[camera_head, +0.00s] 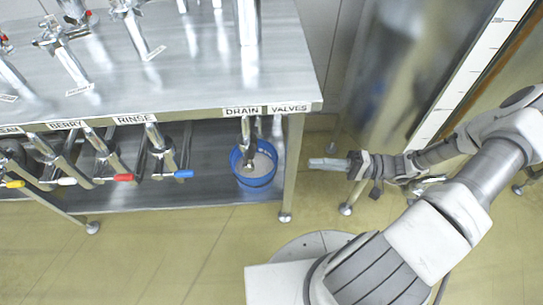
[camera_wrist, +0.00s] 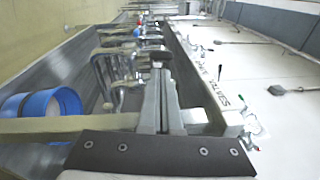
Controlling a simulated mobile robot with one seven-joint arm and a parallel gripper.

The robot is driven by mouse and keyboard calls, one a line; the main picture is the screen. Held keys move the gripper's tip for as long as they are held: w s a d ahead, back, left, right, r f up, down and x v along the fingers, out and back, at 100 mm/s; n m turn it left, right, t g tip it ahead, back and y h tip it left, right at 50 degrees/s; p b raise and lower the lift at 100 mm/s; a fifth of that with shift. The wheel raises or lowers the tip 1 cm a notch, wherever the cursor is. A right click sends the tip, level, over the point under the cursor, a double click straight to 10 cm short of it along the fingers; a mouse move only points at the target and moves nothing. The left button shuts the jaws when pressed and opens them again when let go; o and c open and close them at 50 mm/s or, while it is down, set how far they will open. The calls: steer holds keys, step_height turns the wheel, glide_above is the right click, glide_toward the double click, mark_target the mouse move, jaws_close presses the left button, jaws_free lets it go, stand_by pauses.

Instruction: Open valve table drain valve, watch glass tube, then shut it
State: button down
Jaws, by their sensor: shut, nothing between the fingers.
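The steel valve table (camera_head: 190,80) has a front rail labelled "DRAIN" and "VALVES" at its right end. A metal drain pipe with a valve (camera_head: 246,135) hangs below the "DRAIN" label, above a blue bucket (camera_head: 243,178). Its handle position is not clear. My gripper (camera_head: 315,163) is shut and empty, just right of the table's right front leg and apart from the valve. In the wrist view my gripper (camera_wrist: 160,75) points along the table front, with metal pipes ahead and the blue bucket (camera_wrist: 18,107) at left. I cannot make out a glass tube for certain.
Several valves with yellow, white, red (camera_head: 123,177) and blue (camera_head: 184,173) handles hang along the front, left of the drain. The table leg (camera_head: 291,165) stands between my gripper and the bucket. Yellowish floor (camera_head: 180,240) in front is clear.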

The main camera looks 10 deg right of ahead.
steer(key=f+t, duration=0.1)
steer(key=t, duration=0.1)
steer(key=b, duration=0.2)
glide_toward(250, 156)
steer(key=w+f+x, duration=0.1)
steer(key=x, duration=0.4)
steer(key=shift+w+a+r+y, duration=0.1)
steer(key=shift+w+r+y, duration=0.05)
steer(key=shift+r+y, duration=0.35)
steer(key=shift+r, duration=0.15)
steer(key=shift+p+x, duration=0.9)
steer(key=shift+x, duration=0.05)
steer(key=shift+r, duration=0.25)
